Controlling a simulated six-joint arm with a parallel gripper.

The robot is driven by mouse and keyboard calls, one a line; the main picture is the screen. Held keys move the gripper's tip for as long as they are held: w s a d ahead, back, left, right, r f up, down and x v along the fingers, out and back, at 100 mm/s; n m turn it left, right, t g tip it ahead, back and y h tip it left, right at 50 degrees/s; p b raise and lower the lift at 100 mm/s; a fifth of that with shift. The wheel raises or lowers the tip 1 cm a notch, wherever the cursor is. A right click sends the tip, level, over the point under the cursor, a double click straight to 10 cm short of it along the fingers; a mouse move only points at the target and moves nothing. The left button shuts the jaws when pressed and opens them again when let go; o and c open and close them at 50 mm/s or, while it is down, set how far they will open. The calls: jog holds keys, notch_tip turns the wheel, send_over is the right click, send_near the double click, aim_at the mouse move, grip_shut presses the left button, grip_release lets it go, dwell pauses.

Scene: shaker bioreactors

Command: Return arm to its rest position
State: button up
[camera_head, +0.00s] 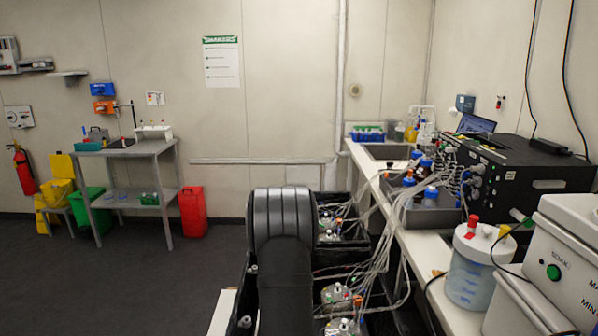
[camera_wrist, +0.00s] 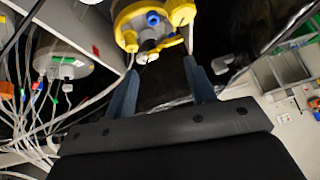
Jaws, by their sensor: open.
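My gripper (camera_wrist: 160,68) shows in the wrist view with its two blue-grey fingers apart. Nothing is held between them. A vessel top with yellow caps and a blue cap (camera_wrist: 150,20) lies just beyond the fingertips. I cannot tell how large the gap to it is. In the head view my black arm rises in the lower middle, and my gripper is hidden there.
Vessels with tubing (camera_head: 338,296) stand in black bins right of my arm. Tubes run to a black controller (camera_head: 520,172) on the bench. A white-lidded container (camera_head: 470,278) stands near the bench's front. A grey-lidded vessel (camera_wrist: 62,72) is left of my gripper.

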jog(key=m+t+h, duration=0.4)
jog(key=m+h, duration=0.2)
jog(key=h, duration=0.2)
send_near(357, 299)
jog(key=x, duration=1)
jog(key=shift+w+d+f, duration=0.2)
jog(key=shift+d, duration=0.05)
jog(key=shift+h, duration=0.4)
jog(key=shift+m+h, duration=0.3)
jog(key=shift+m, duration=0.1)
jog(key=shift+o, duration=0.4)
